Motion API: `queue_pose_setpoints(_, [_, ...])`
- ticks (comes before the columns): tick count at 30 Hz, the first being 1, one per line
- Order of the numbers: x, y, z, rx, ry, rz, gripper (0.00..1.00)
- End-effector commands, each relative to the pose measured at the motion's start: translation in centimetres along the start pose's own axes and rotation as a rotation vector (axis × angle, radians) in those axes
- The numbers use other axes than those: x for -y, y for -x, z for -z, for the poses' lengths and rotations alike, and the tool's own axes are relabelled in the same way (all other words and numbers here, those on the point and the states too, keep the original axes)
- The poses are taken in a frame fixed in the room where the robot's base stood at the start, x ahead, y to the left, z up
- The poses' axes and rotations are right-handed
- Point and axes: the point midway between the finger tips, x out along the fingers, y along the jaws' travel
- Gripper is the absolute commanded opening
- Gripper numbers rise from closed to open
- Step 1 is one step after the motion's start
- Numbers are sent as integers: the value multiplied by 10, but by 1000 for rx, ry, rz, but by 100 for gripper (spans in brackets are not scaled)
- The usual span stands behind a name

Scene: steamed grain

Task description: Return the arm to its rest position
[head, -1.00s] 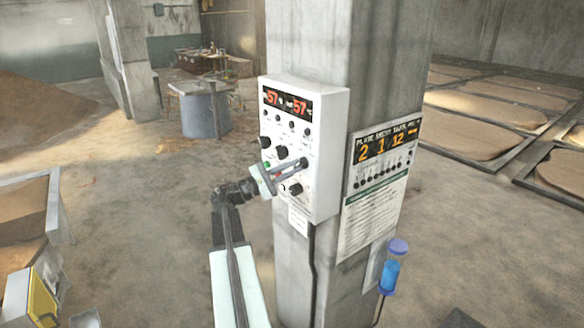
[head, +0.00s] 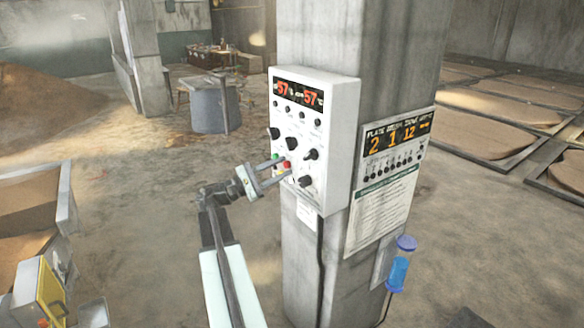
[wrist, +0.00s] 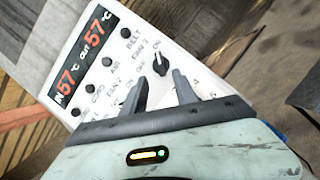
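My arm reaches up from the bottom of the head view, and my gripper (head: 284,167) is in front of the white control box (head: 343,125). Its two fingers are apart with nothing held between them. They overlap the lower left of the panel in the picture, by the green and red buttons. In the wrist view, the fingers of my gripper (wrist: 160,84) show a gap, and a black knob (wrist: 160,64) lies beyond it. Any contact with the panel cannot be told.
The box hangs on a concrete pillar (head: 312,40), with a sign (head: 382,215) and a blue cylinder (head: 399,272) to its right. A yellow-sided box (head: 48,292) and a grain bin (head: 66,200) stand at left. Open floor lies left of my arm.

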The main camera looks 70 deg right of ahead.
Motion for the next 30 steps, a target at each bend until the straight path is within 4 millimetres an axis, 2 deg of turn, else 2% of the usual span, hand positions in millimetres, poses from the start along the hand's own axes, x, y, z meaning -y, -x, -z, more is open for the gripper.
queue_pose_setpoints(3, [0,6,0,0,0,0,35])
queue_pose_setpoints(16, [0,5,0,0,0,0,35])
queue_pose_setpoints(18, [-2,18,3,-12,-6,-13,35])
queue_pose_setpoints(20, [-7,44,9,-36,-16,-39,35])
queue_pose_setpoints(23, [-15,116,17,-105,-47,-112,35])
queue_pose_setpoints(24, [-14,151,19,-149,-60,-140,35])
queue_pose_setpoints(26, [-3,204,27,-251,-72,-153,35])
queue_pose_setpoints(27, [8,237,33,-326,-75,-151,35])
queue_pose_setpoints(29, [28,284,42,-450,-84,-132,35])
queue_pose_setpoints(30, [44,315,49,-534,-89,-112,35])
